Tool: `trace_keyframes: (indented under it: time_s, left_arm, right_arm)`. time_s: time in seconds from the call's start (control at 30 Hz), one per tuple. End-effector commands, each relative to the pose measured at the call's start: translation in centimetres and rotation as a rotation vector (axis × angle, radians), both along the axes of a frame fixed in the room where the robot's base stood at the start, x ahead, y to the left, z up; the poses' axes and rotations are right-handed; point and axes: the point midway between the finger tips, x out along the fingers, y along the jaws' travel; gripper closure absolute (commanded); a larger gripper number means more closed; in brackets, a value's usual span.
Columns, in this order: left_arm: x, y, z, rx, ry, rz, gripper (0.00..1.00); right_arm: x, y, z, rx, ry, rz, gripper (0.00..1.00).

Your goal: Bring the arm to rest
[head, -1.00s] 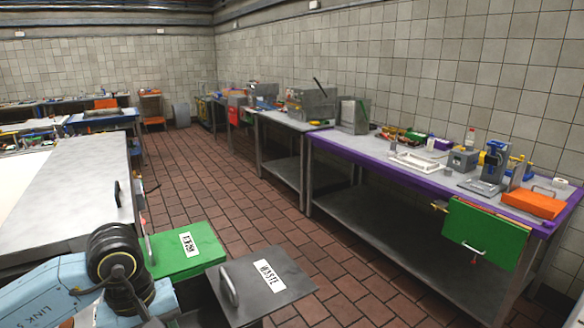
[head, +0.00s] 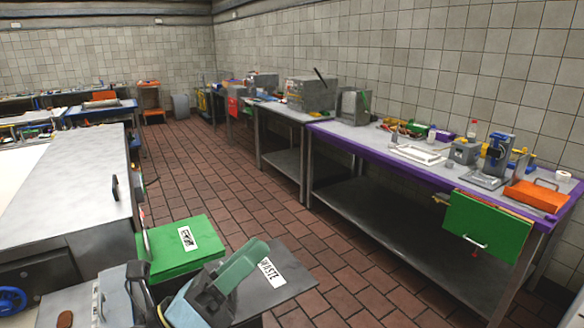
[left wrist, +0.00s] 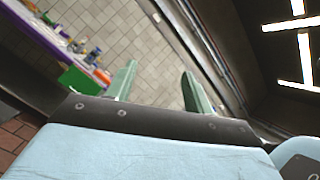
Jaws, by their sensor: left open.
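My left gripper (head: 242,262) is at the bottom centre of the head view, raised in front of the grey bin lid marked WASTE. Its pale green fingers also show in the left wrist view (left wrist: 158,88), apart with nothing between them. There they point up toward the tiled wall and ceiling, with the pale blue wrist body below. My right gripper is not in either view.
The grey WASTE lid (head: 285,282) and a green lid (head: 178,250) are close to my left gripper. A metal-topped counter (head: 75,180) stands at left. A purple-edged workbench (head: 380,165) with several items stands at right. Brick-red floor (head: 240,190) lies clear between them.

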Motion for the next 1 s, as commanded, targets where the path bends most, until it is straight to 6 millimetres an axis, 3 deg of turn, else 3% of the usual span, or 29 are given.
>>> trace_keyframes:
  time_s: [0.17, 0.27, 0.37, 0.5, 0.6, 0.7, 0.9, 1.0]
  left_arm:
    - [3.2, 6.8, -3.2, -0.477, 0.490, 0.198, 0.48]
    - [3.6, 10.5, -7.4, -0.736, 0.763, 0.317, 0.48]
    - [2.5, 13.5, -12.8, -0.988, 1.032, 0.451, 0.48]
    - [-1.6, 16.1, -20.4, -1.306, 1.373, 0.660, 0.48]
    - [-5.2, 16.7, -24.4, -1.476, 1.560, 0.802, 0.48]
    - [-8.9, 16.9, -27.3, -1.604, 1.706, 0.931, 0.48]
    - [-15.9, 16.2, -30.8, -1.789, 1.934, 1.184, 0.48]
    - [-18.2, 15.9, -32.5, -1.840, 2.005, 1.288, 0.48]
  right_arm:
    - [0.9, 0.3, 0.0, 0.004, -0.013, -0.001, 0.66]
    - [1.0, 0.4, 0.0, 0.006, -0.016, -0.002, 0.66]
    - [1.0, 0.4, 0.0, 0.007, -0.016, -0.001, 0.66]
    - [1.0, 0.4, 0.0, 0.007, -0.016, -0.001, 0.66]
    - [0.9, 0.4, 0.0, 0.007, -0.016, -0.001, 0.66]
    - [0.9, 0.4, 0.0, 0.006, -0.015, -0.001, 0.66]
    - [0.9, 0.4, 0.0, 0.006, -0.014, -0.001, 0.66]
    - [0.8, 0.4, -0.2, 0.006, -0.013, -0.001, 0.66]
